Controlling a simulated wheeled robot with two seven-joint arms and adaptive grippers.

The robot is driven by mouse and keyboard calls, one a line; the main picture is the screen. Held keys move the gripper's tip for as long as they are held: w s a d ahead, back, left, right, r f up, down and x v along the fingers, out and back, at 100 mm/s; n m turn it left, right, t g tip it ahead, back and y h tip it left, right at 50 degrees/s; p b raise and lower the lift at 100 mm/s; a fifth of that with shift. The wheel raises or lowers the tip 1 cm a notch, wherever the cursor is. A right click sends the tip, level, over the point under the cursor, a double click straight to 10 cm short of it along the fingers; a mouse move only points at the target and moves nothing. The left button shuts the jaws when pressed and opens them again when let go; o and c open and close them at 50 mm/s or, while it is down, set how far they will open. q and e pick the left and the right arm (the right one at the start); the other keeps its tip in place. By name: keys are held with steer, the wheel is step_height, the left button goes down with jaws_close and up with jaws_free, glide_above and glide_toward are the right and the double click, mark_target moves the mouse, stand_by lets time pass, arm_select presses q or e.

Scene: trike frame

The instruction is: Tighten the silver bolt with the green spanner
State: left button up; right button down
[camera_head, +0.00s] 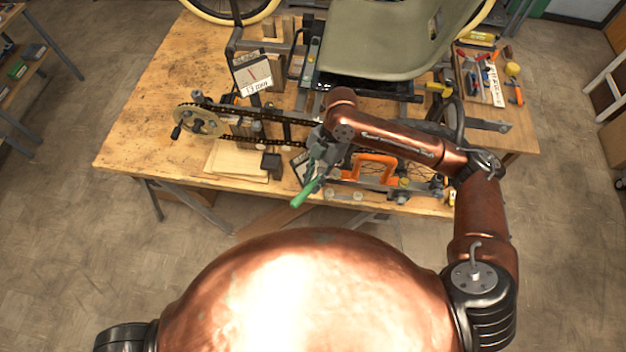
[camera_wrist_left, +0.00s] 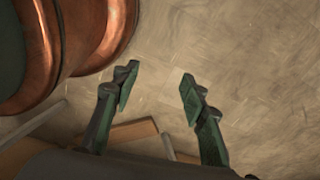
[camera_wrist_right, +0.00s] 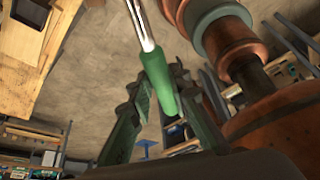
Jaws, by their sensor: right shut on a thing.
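The green spanner (camera_head: 305,192) is held by my right gripper (camera_head: 322,160) over the front edge of the workbench, its green handle slanting down and to the left. In the right wrist view the green handle (camera_wrist_right: 160,82) lies between the fingers of my right gripper (camera_wrist_right: 160,88), which are shut on it. Its silver shaft (camera_wrist_right: 143,28) runs up out of the picture. My left gripper (camera_wrist_left: 158,82) is open and empty above the floor in the left wrist view; the head view does not show it. I cannot make out the silver bolt.
The wooden workbench (camera_head: 150,140) carries the trike frame with its seat (camera_head: 385,40), chainring (camera_head: 200,121) and chain. A card (camera_head: 253,75) reading "13 mm" stands there. A tool tray (camera_head: 483,85) is at the right.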

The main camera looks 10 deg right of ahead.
steer(key=shift+s+f, duration=0.2)
steer(key=shift+f, duration=0.55)
step_height(320, 180, down, 2)
steer(key=shift+w+f+b, duration=0.15)
steer(key=shift+f+b, duration=0.1)
steer(key=shift+b, duration=0.4)
arm_select(q)
steer(key=shift+w+f, duration=0.65)
steer(key=shift+w, duration=0.2)
arm_select(e)
steer(key=shift+f, duration=0.5)
arm_select(q)
steer(key=shift+w+d, duration=0.1)
steer(key=shift+w, duration=0.05)
steer(key=shift+r, duration=0.15)
